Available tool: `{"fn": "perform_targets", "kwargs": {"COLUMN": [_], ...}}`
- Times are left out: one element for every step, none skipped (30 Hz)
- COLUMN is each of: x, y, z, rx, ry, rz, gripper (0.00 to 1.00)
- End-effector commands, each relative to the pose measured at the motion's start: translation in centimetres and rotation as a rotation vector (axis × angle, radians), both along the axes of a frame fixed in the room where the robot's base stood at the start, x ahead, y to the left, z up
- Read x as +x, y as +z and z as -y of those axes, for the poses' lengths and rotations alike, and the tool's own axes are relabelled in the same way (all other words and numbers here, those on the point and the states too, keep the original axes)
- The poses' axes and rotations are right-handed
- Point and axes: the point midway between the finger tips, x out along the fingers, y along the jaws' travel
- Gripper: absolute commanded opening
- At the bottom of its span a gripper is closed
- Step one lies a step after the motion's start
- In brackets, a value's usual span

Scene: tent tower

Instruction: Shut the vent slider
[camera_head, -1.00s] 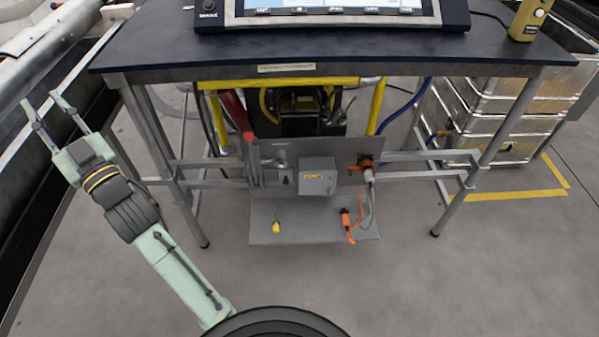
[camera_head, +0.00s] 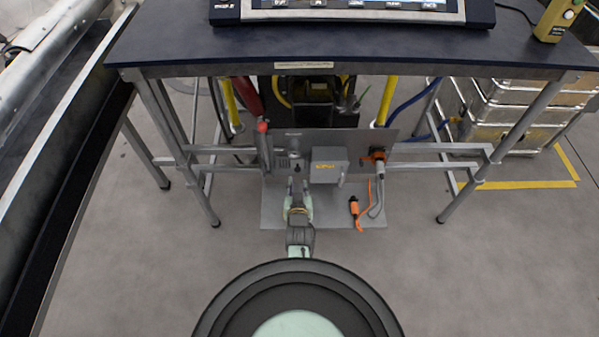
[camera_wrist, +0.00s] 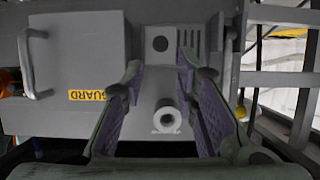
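The vent slider (camera_wrist: 147,65) is a grey plate on the grey panel in the wrist view. Nothing is held. In the head view my gripper (camera_head: 299,186) is in front of the panel (camera_head: 300,136) under the bench and hides part of the slider area.
A grey guard box (camera_head: 328,165) stands right of the slider in the head view. A red-topped lever (camera_head: 263,145) stands left. An orange connector with a cable (camera_head: 376,157) is farther right, and an orange plug (camera_head: 355,206) lies on the shelf. Bench legs (camera_head: 182,160) flank the area.

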Motion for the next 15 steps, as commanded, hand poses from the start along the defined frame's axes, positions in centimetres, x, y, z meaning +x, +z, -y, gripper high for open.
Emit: {"fn": "perform_targets", "kwargs": {"x": [1.0, 1.6, 2.4, 3.0, 3.5, 4.2, 4.7, 5.2, 5.7, 6.1, 6.5, 6.8, 7.1, 7.4, 7.6], "y": [-0.9, -1.2, -1.6, -1.8, -2.0, -2.3, -2.5, -2.6, -2.8, -2.9, -3.0, -3.2, -3.2, -3.2, -3.3], "z": [0.0, 0.0, 0.0, 0.0, 0.0, 0.0, 0.0, 0.0, 0.0, 0.0, 0.0, -0.1, -0.1, -0.1, -0.1], "rx": [0.000, 0.000, 0.000, 0.000, 0.000, 0.000, 0.001, 0.001, 0.001, 0.001, 0.001, 0.001, 0.001, 0.000, 0.000], "ry": [0.000, 0.000, 0.000, 0.000, 0.000, 0.000, 0.001, 0.001, 0.001, 0.001, 0.001, 0.001, 0.001, 0.001, 0.001], "rz": [0.003, 0.003, 0.003, 0.004, 0.004, 0.004, 0.003, 0.004, 0.004, 0.004, 0.003, 0.002, 0.002, 0.002, 0.002], "gripper": [0.28, 0.28, 0.28, 0.28, 0.28, 0.28, 0.28, 0.28, 0.28, 0.28, 0.28, 0.28, 0.28, 0.28, 0.28]}}
